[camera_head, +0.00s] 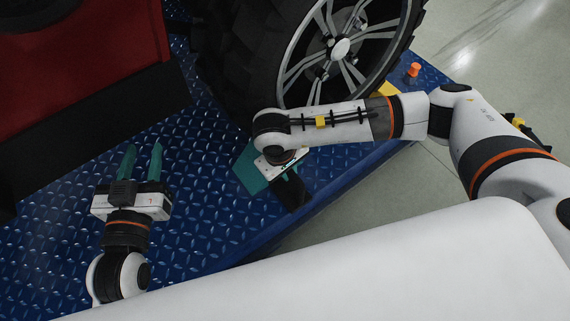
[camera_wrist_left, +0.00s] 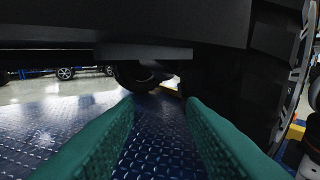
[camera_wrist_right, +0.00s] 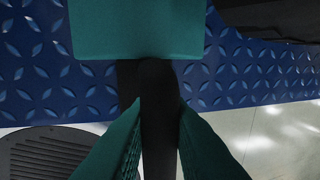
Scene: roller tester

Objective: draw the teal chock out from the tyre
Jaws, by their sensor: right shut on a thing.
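The teal chock (camera_head: 247,172) lies on the blue diamond-plate deck, close to the large black tyre (camera_head: 232,72); my right arm partly hides both the chock and the tyre's lower side. In the right wrist view the chock (camera_wrist_right: 138,30) shows as a teal block with a black handle (camera_wrist_right: 158,85) reaching back from it. My right gripper (camera_wrist_right: 160,112) is shut on that handle, one teal finger on each side. Whether the chock touches the tyre is hidden. My left gripper (camera_head: 142,155) is open and empty above the deck at the left, its fingers apart.
A red and black vehicle body (camera_head: 85,75) stands at upper left, above the deck (camera_head: 195,215). An orange button-like part (camera_head: 413,69) and a yellow piece (camera_head: 387,89) are near the wheel. Beyond the deck's edge is pale floor (camera_head: 495,60). The deck between the grippers is clear.

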